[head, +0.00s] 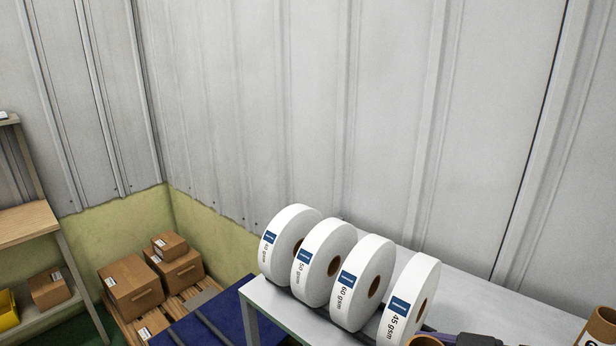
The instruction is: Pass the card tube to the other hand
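A brown card tube (600,328) with a white label stands at the right edge of the head view, cut off by the frame. A second brown, round-rimmed piece (428,340) shows at the bottom edge, mostly out of frame; it may be another tube end. A dark grey and purple part (482,340) lies just right of it, also cut off. It looks like part of one of my grippers, perhaps the right, but its fingertips are hidden. I cannot tell whether it holds anything. No other gripper is clearly seen.
Several white paper rolls (296,240) with gsm labels stand in a row on a grey table (480,300). Its top is bare behind and right of them. Cardboard boxes (132,284) sit on a pallet at lower left, beside a shelf (28,217). A metal wall closes the back.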

